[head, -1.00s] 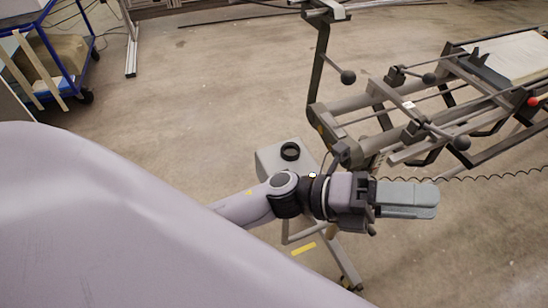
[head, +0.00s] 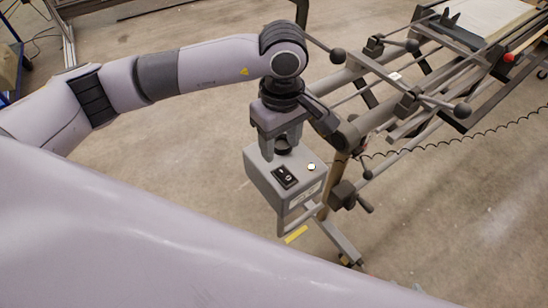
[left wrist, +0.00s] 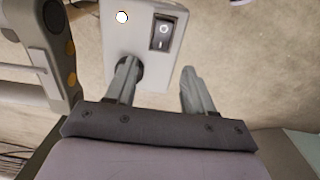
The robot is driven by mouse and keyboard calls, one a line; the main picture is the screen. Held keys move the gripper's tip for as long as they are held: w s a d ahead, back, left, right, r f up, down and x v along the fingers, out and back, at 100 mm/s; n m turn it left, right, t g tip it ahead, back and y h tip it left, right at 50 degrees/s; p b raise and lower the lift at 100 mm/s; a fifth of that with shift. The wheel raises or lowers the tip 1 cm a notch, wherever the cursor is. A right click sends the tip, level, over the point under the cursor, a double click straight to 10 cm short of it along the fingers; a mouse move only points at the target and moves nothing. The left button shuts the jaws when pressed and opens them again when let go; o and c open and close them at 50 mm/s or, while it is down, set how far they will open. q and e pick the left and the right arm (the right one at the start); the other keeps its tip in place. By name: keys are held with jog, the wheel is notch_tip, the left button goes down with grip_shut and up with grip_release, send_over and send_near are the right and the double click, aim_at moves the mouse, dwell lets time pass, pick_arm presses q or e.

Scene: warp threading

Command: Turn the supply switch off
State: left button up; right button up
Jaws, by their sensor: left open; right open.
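The grey supply box (head: 258,168) stands on a stand at the middle of the head view. Its black rocker switch (head: 285,177) is on the top face and shows in the left wrist view (left wrist: 162,32), marked with a line and a circle; I cannot tell which side is pressed. My left gripper (head: 282,150) is open and empty, pointing down over the far part of the box, beside the switch. In the left wrist view, the fingertips (left wrist: 158,66) lie below the switch, and one finger overlaps a black round knob. My right gripper is not in view.
A pale round button (head: 311,166) sits beside the switch. The loom frame (head: 400,110), with rods and ball-ended handles, stands close to the right of the box. A coiled black cable (head: 450,143) crosses behind.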

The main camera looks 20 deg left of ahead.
aim_at(280, 170)
pick_arm(q)
notch_tip(280, 170, down, 7)
jog(key=shift+p, duration=0.3)
